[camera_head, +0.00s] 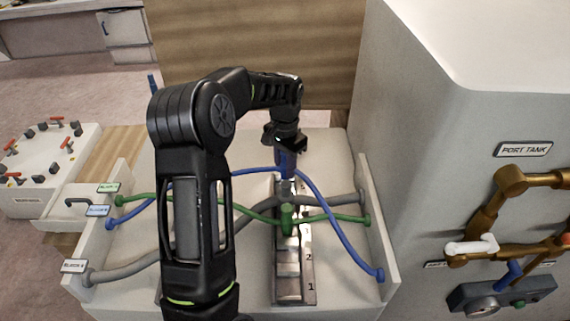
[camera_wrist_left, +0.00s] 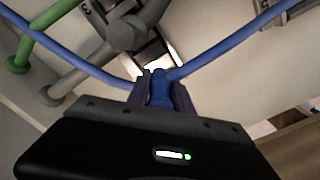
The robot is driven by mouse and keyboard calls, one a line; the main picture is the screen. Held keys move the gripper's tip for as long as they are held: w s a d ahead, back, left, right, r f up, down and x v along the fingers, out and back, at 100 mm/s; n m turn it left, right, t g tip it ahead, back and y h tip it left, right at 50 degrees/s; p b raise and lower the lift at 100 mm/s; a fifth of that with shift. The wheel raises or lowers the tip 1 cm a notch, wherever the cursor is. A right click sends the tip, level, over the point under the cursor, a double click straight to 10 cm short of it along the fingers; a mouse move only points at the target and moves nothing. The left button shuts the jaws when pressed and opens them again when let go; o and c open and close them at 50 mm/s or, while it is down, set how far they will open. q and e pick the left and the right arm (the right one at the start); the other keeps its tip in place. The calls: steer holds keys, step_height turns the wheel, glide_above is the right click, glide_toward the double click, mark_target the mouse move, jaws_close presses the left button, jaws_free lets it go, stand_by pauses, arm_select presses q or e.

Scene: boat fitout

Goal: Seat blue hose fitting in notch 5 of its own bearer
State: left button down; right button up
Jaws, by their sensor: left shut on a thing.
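The blue hose fitting (camera_wrist_left: 161,92) is in the jaws of my left gripper (camera_wrist_left: 158,90), with the blue hose running off to both sides. In the head view the blue fitting (camera_head: 286,162) is under my left gripper (camera_head: 286,143), above the far end of the metal bearer (camera_head: 289,290). The bearer has numbered notches; 1 and 2 show at its near end. The gripper and hoses hide the far notches, so I cannot tell whether the fitting touches the bearer. My right gripper is not in view.
A green fitting (camera_head: 287,219) stands at the bearer with its green hose (camera_head: 345,217). A grey hose (camera_head: 130,271) crosses nearby, with a grey fitting (camera_wrist_left: 122,36) close to my jaws. The side walls and the port tank (camera_head: 450,130) bound the right.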

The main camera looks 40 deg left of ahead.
arm_select(q)
steer(key=shift+f+b, duration=0.7)
steer(key=shift+f, duration=0.7)
steer(key=shift+f+b, duration=0.4)
steer(key=shift+f, duration=0.2)
steer(key=c, duration=1.1)
jaws_free()
steer(key=shift+o, duration=0.2)
step_height(320, 180, up, 7)
steer(key=shift+r+b, duration=0.1)
steer(key=shift+b, duration=0.2)
steer(key=shift+r, duration=0.35)
steer(key=shift+r, duration=0.1)
